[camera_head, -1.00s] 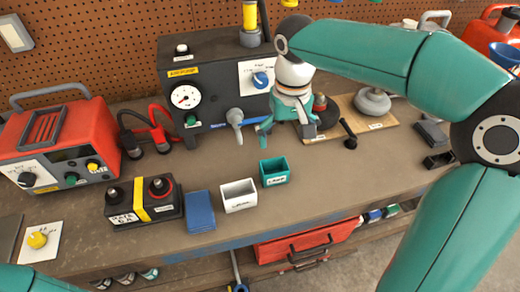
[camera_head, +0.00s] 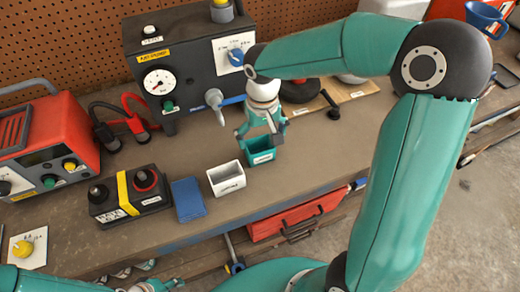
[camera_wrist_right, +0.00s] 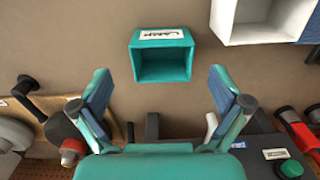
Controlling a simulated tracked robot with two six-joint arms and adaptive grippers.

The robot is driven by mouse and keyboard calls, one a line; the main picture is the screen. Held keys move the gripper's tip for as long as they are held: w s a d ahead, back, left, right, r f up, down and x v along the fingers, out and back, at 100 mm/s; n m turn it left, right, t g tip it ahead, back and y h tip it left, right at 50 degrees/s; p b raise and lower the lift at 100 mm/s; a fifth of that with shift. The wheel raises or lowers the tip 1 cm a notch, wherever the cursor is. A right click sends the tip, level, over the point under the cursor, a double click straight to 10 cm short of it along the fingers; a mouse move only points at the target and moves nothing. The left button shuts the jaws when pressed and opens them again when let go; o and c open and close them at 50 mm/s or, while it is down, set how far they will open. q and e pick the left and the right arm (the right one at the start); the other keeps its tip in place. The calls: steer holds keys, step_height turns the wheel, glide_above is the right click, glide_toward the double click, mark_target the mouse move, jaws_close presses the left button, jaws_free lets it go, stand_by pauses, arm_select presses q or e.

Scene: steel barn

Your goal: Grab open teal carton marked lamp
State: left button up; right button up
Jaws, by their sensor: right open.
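The teal carton (camera_head: 261,157) stands open on the bench, beside the white open carton (camera_head: 227,180). In the right wrist view the teal carton (camera_wrist_right: 161,66) is at top centre, its open mouth facing the camera and a white lamp label on one wall. My right gripper (camera_head: 260,134) is open just above and behind the teal carton. In the wrist view the right gripper's fingers (camera_wrist_right: 160,84) are spread wide, short of the carton, with nothing between them. Part of my left gripper (camera_head: 158,286) shows at the bottom edge; its jaws are unclear.
The white carton (camera_wrist_right: 260,22) is close beside the teal one. A blue item (camera_head: 188,199) and a black box with a yellow stripe (camera_head: 130,196) stand further left. The dark gauge machine (camera_head: 180,65) is behind. Bare bench lies right of the teal carton.

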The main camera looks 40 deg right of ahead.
mark_target(260, 146)
steer(key=shift+w+f+p, duration=0.2)
steer(key=shift+f, duration=0.7)
steer(key=shift+w+f+p, duration=0.15)
steer(key=shift+f+p, duration=0.05)
steer(key=shift+f, duration=0.65)
steer(key=shift+w+f+p, duration=0.2)
steer(key=shift+f, duration=0.7)
steer(key=shift+c, duration=0.3)
steer(key=c, duration=0.8)
